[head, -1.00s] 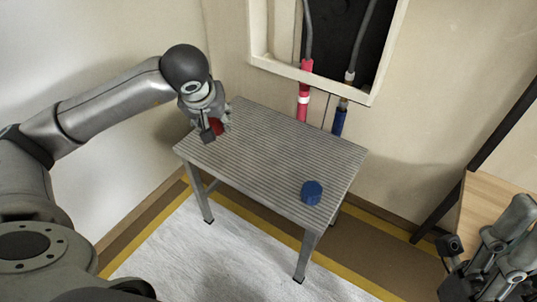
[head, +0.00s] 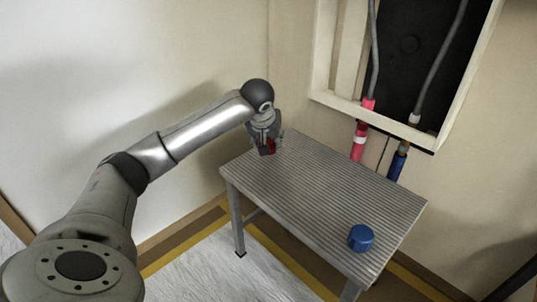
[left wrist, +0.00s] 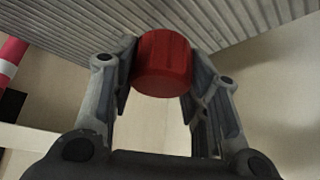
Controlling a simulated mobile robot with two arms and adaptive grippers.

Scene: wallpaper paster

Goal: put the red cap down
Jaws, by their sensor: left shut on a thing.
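The red cap (left wrist: 162,65) is between the two fingers of my left gripper (left wrist: 160,85) in the left wrist view, and the gripper is shut on it. In the head view my left gripper (head: 268,148) is at the far left corner of the grey ribbed table (head: 310,185), with a small part of the red cap (head: 271,146) showing beside the fingers. The cap is at or close to the table top; I cannot tell whether it touches. My right gripper is out of view.
A blue cap (head: 360,238) stands near the table's right front end. A red-and-white connector (head: 358,142) and a blue connector (head: 397,165) hang on cables from the wall recess behind the table. The middle of the table top is clear.

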